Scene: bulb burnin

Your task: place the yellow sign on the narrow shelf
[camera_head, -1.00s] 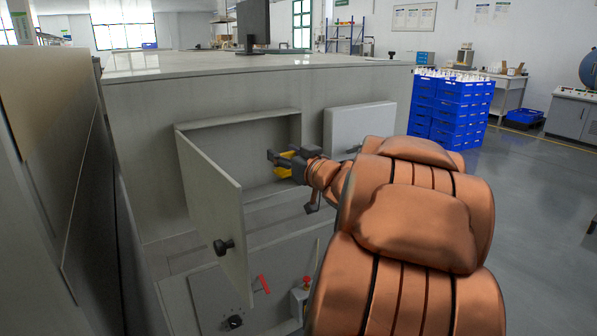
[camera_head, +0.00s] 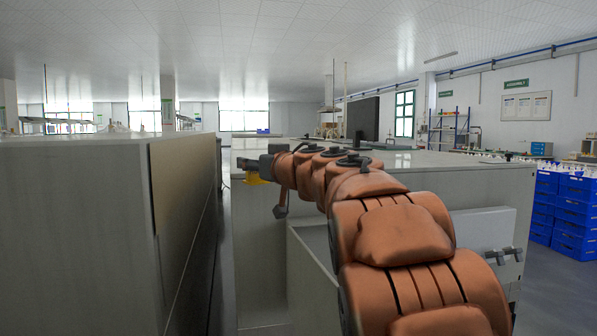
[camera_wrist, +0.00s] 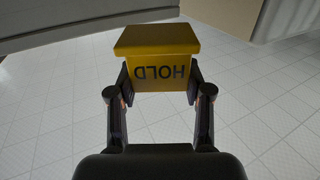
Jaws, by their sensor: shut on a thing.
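The yellow sign (camera_wrist: 157,60) is a folded piece with the word HOLD on one face, upside down in the wrist view. My gripper (camera_wrist: 160,82) is shut on it, with one finger at each side. Below the sign in that view is only pale tiled floor, so it is held in the air. In the head view my gripper (camera_head: 250,166) is at the left end of my outstretched arm. A small yellow part of the sign (camera_head: 256,179) shows under it; the rest is hidden. I cannot make out the narrow shelf for certain.
A tall grey cabinet (camera_head: 75,220) with a tan panel (camera_head: 182,205) stands at the left, close to my gripper. A pale bench (camera_head: 262,235) stands behind my arm. Blue crates (camera_head: 575,215) are stacked at the right. A narrow floor gap lies between cabinet and bench.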

